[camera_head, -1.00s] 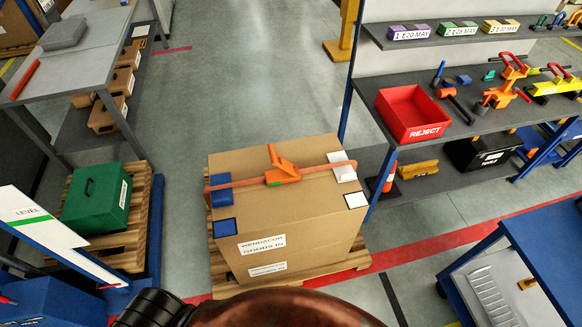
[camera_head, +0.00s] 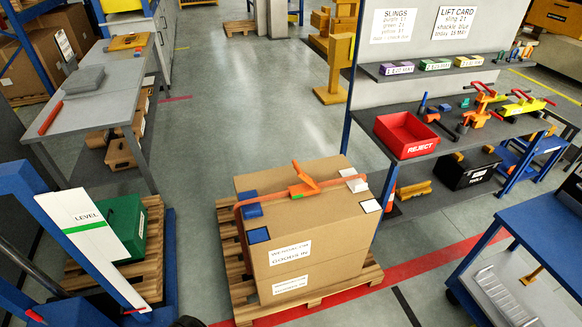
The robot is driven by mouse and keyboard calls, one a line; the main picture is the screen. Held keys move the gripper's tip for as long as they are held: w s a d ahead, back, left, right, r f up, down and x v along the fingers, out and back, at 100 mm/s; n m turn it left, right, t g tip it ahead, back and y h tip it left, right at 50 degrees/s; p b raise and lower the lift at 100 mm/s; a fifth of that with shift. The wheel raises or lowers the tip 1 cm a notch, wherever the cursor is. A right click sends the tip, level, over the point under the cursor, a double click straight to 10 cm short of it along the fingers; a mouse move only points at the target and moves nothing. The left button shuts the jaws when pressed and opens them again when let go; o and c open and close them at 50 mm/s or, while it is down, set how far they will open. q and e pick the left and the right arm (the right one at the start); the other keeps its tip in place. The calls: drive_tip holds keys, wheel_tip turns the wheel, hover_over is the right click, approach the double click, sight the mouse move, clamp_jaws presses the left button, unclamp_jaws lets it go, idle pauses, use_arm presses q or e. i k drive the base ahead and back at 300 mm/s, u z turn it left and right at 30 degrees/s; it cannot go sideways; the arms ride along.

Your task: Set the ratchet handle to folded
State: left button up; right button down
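The orange ratchet (camera_head: 302,189) lies on an orange strap (camera_head: 271,197) across the top of a large cardboard box (camera_head: 306,233). Its handle (camera_head: 303,174) stands up at a slant from the ratchet body, its free end raised toward the upper left. A small green mark shows at the ratchet's front edge. The strap runs over a blue corner pad on the left and a white one on the right. Neither of my grippers shows.
The box stands on a wooden pallet (camera_head: 373,281). Right is a shelf rack with a red reject bin (camera_head: 405,134) and tools. Left are a grey bench (camera_head: 98,89), a green case (camera_head: 126,225) and a white level sign (camera_head: 88,234). A blue cart (camera_head: 541,235) stands at lower right. Grey floor is open behind the box.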

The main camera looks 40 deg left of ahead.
sight(302, 176)
drive_tip(key=u, duration=1.1)
drive_tip(key=i, duration=1)
drive_tip(key=u, duration=0.85)
